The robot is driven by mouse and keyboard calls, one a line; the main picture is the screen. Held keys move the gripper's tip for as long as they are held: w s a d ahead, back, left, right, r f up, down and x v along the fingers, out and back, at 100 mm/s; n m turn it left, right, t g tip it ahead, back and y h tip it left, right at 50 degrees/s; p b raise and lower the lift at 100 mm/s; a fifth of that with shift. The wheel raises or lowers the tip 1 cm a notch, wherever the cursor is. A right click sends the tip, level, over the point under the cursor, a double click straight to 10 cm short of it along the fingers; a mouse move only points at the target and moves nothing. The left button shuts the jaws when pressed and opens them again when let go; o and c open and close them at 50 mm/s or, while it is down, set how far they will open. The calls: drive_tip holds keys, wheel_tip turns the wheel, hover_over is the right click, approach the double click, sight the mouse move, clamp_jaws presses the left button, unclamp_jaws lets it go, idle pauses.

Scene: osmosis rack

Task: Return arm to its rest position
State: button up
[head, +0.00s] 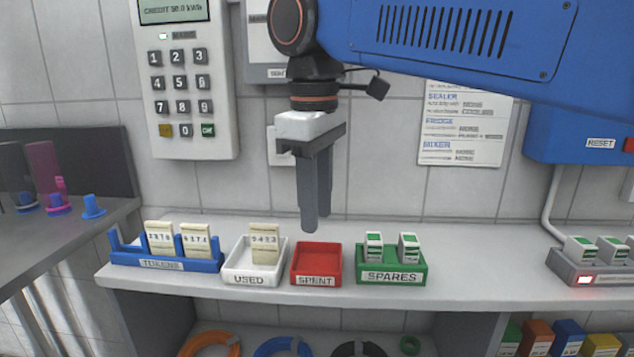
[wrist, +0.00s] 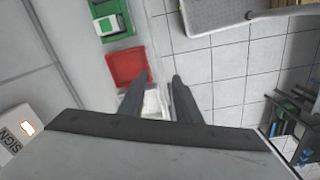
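My gripper (head: 316,216) hangs from the blue arm with its fingers pointing down, in the air above the shelf. In the wrist view the two fingers (wrist: 162,80) stand apart with nothing between them. The gripper is open and empty. In the head view it hangs above and in front of the empty red tray (head: 316,279); in the wrist view the red tray (wrist: 125,68) shows to the left of the fingertips.
On the shelf (head: 450,282) stand a blue token rack (head: 190,263), a white USED tray (head: 240,276) with one card, and a green SPARES tray (head: 390,278) with two cartridges. A keypad (head: 185,80) hangs on the wall. A blue RESET box (head: 575,125) is at right.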

drive_tip(key=s+d+f+m+t, duration=0.1)
drive_tip(key=s+d+f+m, duration=0.2)
drive_tip(key=d+f, duration=0.6)
drive_tip(key=s+d+f+m+t, duration=0.2)
drive_tip(key=d+f+m, duration=0.3)
drive_tip(key=d+f, duration=0.4)
drive_tip(key=s+d+f+m+t, duration=0.1)
drive_tip(key=s+d+f+m, duration=0.3)
drive_tip(key=d+f, duration=0.5)
drive_tip(key=shift+d+f+m, duration=0.15)
drive_tip(key=shift+d+m, duration=0.35)
drive_tip(key=shift+d, duration=0.6)
